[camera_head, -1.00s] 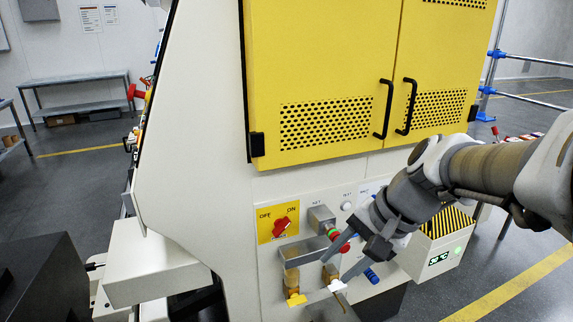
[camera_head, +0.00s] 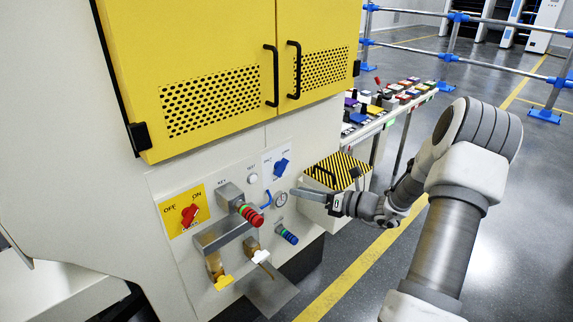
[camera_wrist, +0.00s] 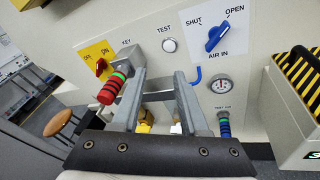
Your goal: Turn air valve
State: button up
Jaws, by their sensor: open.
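The air valve is a blue knob (camera_wrist: 216,38) on a white plate marked SHUT, OPEN and AIR IN. Its handle slants up to the right in the wrist view. The knob also shows in the head view (camera_head: 281,166), at the upper right of the control panel. My gripper (camera_head: 297,192) is in front of the panel's right side, below and to the right of the knob in the head view. In the wrist view my gripper (camera_wrist: 160,78) has its two fingers spread with nothing between them, and the knob lies beyond them, up and to the right.
A red-ringed key handle (camera_wrist: 112,88), a round gauge (camera_wrist: 222,86) and a blue-ringed fitting (camera_head: 288,236) stick out near the valve. A red OFF/ON switch (camera_head: 188,215) is at left. A striped box (camera_head: 338,171) stands right of the panel. Yellow doors (camera_head: 210,60) hang above.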

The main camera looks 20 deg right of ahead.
jog(key=d+f+m+t+h, duration=0.3)
jog(key=d+m+t, duration=0.1)
jog(key=d+m, duration=0.35)
jog(key=b, duration=0.2)
send_near(286, 167)
jog(key=shift+n+h, duration=0.3)
jog(key=shift+n, duration=0.05)
jog(key=x, duration=0.9)
jog(key=shift+w+a, duration=0.3)
jog(key=shift+c, duration=0.3)
grip_shut()
